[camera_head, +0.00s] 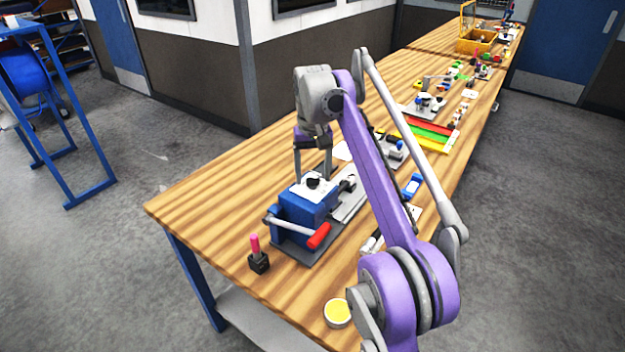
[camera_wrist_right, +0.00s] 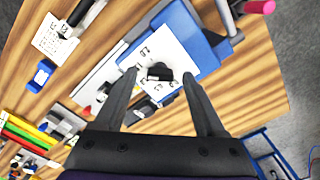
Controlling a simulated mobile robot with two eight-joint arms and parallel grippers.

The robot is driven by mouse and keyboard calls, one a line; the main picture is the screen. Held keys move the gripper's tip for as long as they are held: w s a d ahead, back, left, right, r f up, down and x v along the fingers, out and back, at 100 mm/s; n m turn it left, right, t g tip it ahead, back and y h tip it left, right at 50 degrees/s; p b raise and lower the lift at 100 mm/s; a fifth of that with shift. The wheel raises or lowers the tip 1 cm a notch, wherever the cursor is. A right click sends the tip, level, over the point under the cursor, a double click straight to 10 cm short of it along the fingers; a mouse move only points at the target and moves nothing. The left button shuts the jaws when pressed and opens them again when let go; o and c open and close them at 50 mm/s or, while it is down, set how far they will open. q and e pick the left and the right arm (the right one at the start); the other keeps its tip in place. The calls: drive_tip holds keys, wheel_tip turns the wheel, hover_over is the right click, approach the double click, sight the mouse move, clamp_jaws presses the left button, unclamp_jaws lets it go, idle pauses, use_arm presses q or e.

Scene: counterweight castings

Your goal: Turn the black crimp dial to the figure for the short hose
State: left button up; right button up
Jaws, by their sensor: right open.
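The black crimp dial (camera_head: 313,183) sits on a white plate with printed figures on top of the blue crimp press (camera_head: 300,212). In the right wrist view the dial (camera_wrist_right: 159,72) is a round black knob with a raised grip bar. The figures on its white plate (camera_wrist_right: 165,50) are too small to read surely. My right gripper (camera_head: 312,177) points down over the plate. Its open fingers (camera_wrist_right: 160,74) stand on either side of the dial, with gaps showing. I cannot make out the short hose. My left gripper is not in view.
The press has a lever with a red handle (camera_head: 319,236) at its front. A pink-handled tool in a black stand (camera_head: 258,260) and a yellow-topped round tin (camera_head: 338,313) are near the front. Red, green and yellow trays (camera_head: 430,133) lie farther along the wooden bench (camera_head: 190,205).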

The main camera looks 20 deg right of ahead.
drive_tip(key=shift+f, duration=0.4)
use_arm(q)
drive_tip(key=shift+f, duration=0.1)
use_arm(e)
clamp_jaws()
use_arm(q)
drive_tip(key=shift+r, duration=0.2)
use_arm(e)
drive_tip(key=shift+r+n, duration=0.1)
drive_tip(key=shift+n, duration=0.2)
drive_tip(key=n+p, duration=0.2)
drive_tip(key=n, duration=0.1)
drive_tip(key=shift+r, duration=0.1)
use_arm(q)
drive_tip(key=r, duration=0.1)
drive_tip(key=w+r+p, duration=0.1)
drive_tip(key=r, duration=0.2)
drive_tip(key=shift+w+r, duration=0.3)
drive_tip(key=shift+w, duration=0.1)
use_arm(e)
drive_tip(key=n, duration=0.5)
use_arm(q)
drive_tip(key=shift+p, duration=0.3)
use_arm(e)
drive_tip(key=shift+n, duration=0.3)
